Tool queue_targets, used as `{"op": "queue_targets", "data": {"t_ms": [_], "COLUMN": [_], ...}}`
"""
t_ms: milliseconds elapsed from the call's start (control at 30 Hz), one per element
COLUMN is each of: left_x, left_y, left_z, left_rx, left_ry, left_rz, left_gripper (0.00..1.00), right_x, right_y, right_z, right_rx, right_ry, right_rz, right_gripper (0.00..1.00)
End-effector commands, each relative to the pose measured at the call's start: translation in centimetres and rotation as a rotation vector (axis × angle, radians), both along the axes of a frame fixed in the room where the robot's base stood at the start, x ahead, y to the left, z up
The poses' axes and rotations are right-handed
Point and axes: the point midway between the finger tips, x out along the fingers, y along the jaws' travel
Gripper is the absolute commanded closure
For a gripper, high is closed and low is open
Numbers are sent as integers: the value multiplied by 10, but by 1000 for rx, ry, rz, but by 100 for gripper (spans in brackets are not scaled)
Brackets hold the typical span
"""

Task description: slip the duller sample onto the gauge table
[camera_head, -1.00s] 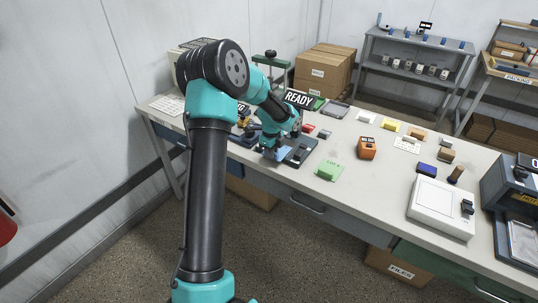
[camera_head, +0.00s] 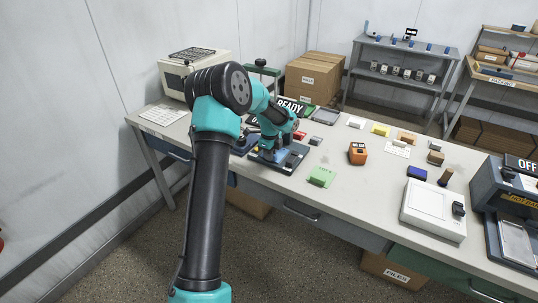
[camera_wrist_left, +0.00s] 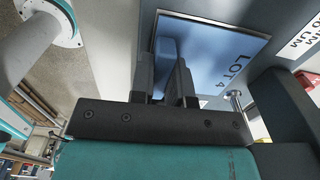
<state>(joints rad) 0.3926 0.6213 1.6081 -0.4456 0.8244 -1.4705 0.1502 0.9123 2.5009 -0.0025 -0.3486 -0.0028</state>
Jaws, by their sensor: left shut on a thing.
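My left gripper (camera_head: 268,155) is low over the dark gauge base (camera_head: 293,160), under the READY sign (camera_head: 290,106). The arm hides part of the gauge. My right gripper is out of view.
An orange device (camera_head: 357,153), a dark blue block (camera_head: 417,172), and a white box-shaped instrument (camera_head: 433,210) stand to the right on the bench (camera_head: 350,195). Small colored blocks sit along the back. A white oven-like box (camera_head: 190,75) stands behind my arm.

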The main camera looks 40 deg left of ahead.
Motion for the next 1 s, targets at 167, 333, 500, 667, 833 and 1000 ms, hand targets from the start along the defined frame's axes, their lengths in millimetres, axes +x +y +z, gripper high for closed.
{"op": "queue_targets", "data": {"t_ms": [167, 333, 500, 667, 833, 1000], "left_x": [0, 0, 0, 0, 0, 0], "left_y": [0, 0, 0, 0, 0, 0], "left_z": [-1, -1, -1, -1, -1, 4], "left_rx": [0, 0, 0, 0, 0, 1], "left_ry": [0, 0, 0, 0, 0, -1], "left_rz": [0, 0, 0, 0, 0, 0], "left_gripper": [100, 83, 67, 54, 54, 54], "right_x": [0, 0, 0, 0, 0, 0], "right_y": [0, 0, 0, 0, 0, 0], "right_z": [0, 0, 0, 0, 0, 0], "right_rx": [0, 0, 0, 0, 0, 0], "right_ry": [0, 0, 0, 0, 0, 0], "right_rz": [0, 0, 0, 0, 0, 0], "right_gripper": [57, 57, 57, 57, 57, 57]}}
